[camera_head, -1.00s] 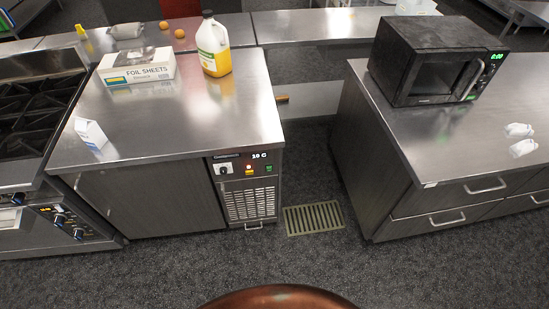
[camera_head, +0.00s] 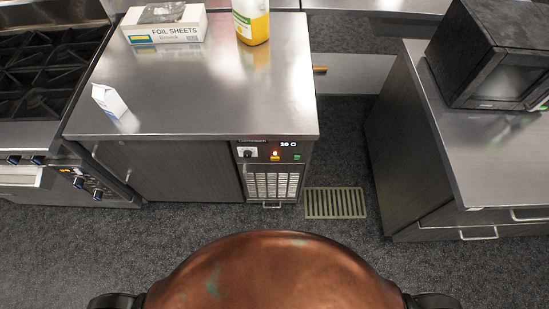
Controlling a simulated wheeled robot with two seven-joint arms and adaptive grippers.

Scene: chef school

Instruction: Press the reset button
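A control panel is at the upper right front of the steel under-counter unit (camera_head: 210,170) in the head view. It carries a display (camera_head: 288,144) reading about 10 C, a knob (camera_head: 247,152), an orange-red lit switch (camera_head: 275,155) and a small green switch (camera_head: 297,157). Any reset label is too small to read. The panel is upright, faces me and has nothing in front of it. Neither of my grippers shows in the head view.
On the unit's top are a foil sheets box (camera_head: 165,26), a yellow jug (camera_head: 251,20) and a small white carton (camera_head: 109,100). A stove (camera_head: 45,85) stands left. A counter (camera_head: 490,160) with a microwave (camera_head: 495,55) stands right. The floor (camera_head: 375,255) ahead is clear around a drain grate (camera_head: 336,203).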

